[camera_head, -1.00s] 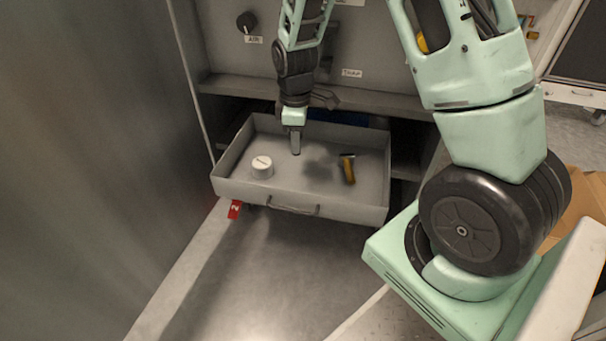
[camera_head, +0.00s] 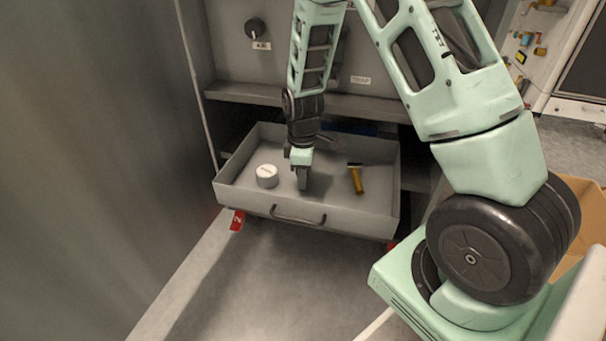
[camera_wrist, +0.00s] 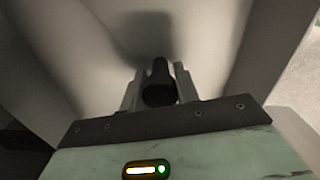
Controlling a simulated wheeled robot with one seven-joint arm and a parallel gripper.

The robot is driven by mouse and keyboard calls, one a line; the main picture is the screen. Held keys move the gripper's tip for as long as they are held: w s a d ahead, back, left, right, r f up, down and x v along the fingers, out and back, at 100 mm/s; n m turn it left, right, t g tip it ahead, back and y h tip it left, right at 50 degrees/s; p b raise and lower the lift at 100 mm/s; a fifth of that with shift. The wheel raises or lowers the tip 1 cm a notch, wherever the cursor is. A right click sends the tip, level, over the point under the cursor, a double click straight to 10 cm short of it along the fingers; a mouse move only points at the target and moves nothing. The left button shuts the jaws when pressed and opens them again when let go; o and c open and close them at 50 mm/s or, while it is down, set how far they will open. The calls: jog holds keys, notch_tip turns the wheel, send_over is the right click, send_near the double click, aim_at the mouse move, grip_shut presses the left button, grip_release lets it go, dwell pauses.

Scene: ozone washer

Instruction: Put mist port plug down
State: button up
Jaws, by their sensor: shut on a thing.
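My gripper (camera_head: 302,178) points down inside the open grey drawer (camera_head: 258,207), between a white round cap and a yellow-handled tool. In the wrist view, my gripper (camera_wrist: 158,84) is shut on a small dark plug (camera_wrist: 159,86), which I take as the mist port plug. The plug sits between the two grey fingers, its rounded dark end facing the camera. In the head view the plug is hardly told apart from the fingers. It is low over the drawer floor; I cannot tell whether it touches.
The white cap (camera_head: 267,176) stands to the left in the drawer, and the yellow-handled tool (camera_head: 356,178) lies to the right. The drawer has raised walls and a front handle (camera_head: 298,217). A shelf edge (camera_head: 380,106) runs above its back. Bare drawer floor shows around my gripper.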

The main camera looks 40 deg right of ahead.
jog(key=o, duration=1)
jog(key=shift+c, duration=0.2)
notch_tip(320, 180, up, 12)
jog(key=p, duration=0.6)
jog(key=shift+a, duration=0.1)
jog(key=s+a+r, duration=0.3)
jog(key=a+r, duration=0.2)
jog(key=a, duration=0.4)
jog(key=s+a+r+m, duration=0.1)
jog(key=s+a+r, duration=0.2)
jog(key=s+a, duration=0.4)
jog(key=s+a+r, duration=0.4)
jog(key=s+a, duration=0.3)
jog(key=s, duration=0.8)
jog(key=shift+m+y, duration=0.3)
jog(key=shift+m, duration=0.1)
